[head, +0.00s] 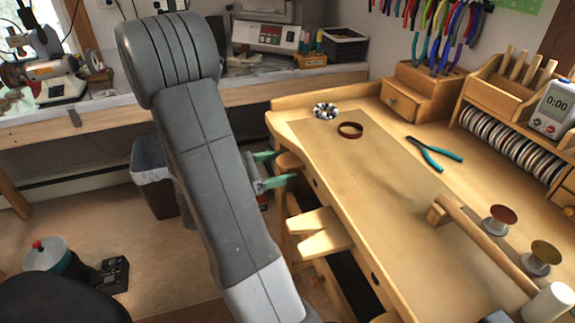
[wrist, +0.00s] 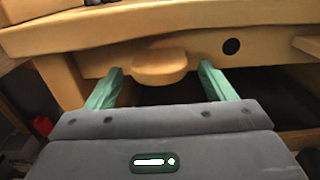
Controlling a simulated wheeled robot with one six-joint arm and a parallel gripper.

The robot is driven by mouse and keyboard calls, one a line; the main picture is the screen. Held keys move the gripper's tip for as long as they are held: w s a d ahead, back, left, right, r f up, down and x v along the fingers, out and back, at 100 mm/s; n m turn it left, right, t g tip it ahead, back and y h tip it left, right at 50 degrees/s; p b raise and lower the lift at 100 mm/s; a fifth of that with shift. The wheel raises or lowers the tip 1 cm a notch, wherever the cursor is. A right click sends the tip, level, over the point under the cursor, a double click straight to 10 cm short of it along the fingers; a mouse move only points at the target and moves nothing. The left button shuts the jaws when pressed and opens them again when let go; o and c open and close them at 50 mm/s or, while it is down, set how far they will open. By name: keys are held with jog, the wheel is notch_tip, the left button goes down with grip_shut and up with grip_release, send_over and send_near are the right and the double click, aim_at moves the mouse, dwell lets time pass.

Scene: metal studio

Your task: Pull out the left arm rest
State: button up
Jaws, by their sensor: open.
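The left arm rest is a rounded wooden piece (wrist: 160,63) jutting from the bench front, under the top edge, in the wrist view. In the head view it shows as a small wooden end (head: 289,161) at the bench's left side. My gripper (head: 277,167) is open, its two green fingers pointing at the bench front. In the wrist view my gripper (wrist: 160,72) has one finger on each side of the arm rest, with gaps between. I cannot tell how far the fingertips reach along it. My arm hides part of the area in the head view.
A notched wooden bench pin (head: 320,232) juts out nearer me. The bench top (head: 365,165) holds a brown ring (head: 350,130), pliers (head: 434,153) and spools (head: 499,219). A grey bin (head: 155,180) stands behind my arm.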

jog(key=shift+x, duration=1.2)
